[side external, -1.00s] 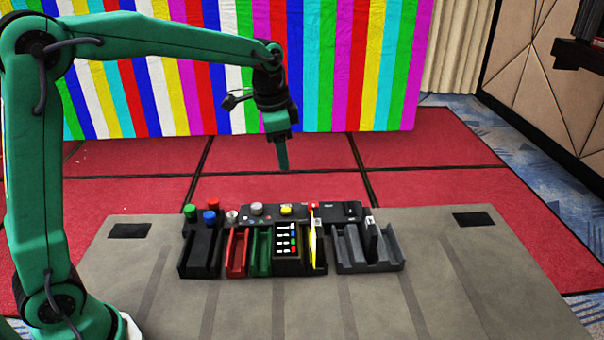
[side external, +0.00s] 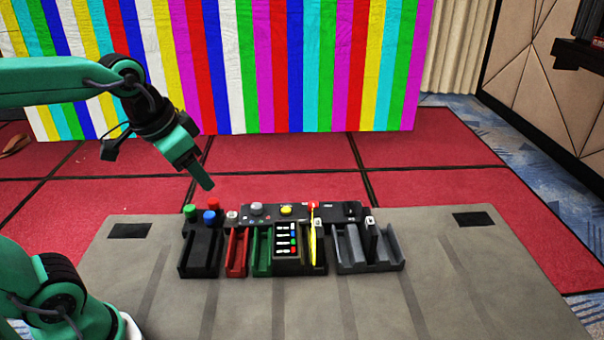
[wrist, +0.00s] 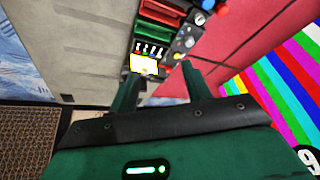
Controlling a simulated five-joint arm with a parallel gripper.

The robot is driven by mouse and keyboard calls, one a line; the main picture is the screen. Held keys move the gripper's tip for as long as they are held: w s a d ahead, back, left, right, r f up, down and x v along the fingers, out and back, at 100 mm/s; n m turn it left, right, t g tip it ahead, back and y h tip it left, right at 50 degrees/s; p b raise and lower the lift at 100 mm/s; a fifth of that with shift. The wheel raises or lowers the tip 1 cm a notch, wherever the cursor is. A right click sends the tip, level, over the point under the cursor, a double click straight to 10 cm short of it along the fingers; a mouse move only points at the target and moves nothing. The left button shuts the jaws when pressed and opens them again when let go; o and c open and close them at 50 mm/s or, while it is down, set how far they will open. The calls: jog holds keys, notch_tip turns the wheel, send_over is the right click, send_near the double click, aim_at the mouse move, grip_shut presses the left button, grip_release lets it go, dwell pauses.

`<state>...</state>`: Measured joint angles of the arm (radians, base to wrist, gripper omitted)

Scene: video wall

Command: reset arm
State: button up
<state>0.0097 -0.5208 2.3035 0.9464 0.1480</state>
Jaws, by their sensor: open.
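My gripper (side external: 205,182) is in the air above the back left of the grey table (side external: 130,280), over the red floor mats in the side view. In the wrist view my gripper (wrist: 160,85) has its two green fingers apart, with nothing held between them. A console (side external: 330,212) stands on the table with a yellow knob (side external: 286,210), a grey knob and a red part along its back. The console also shows at the top of the wrist view, beyond the fingers.
Black, red (side external: 236,252), green (side external: 261,252) and grey (side external: 350,255) trays line the console's front. Green, blue and red knobs stand at its left. A thin yellow piece (side external: 313,240) stands upright. The table's front and right are clear. A striped video wall (side external: 300,65) stands behind.

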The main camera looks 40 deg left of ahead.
jog(key=shift+n+t, duration=0.4)
jog(key=shift+n, duration=0.5)
jog(key=s, duration=0.1)
jog(key=s+f, duration=0.1)
jog(key=s, duration=0.1)
jog(key=s+f, duration=0.1)
jog(key=s, duration=0.1)
jog(key=shift+a+f, duration=0.15)
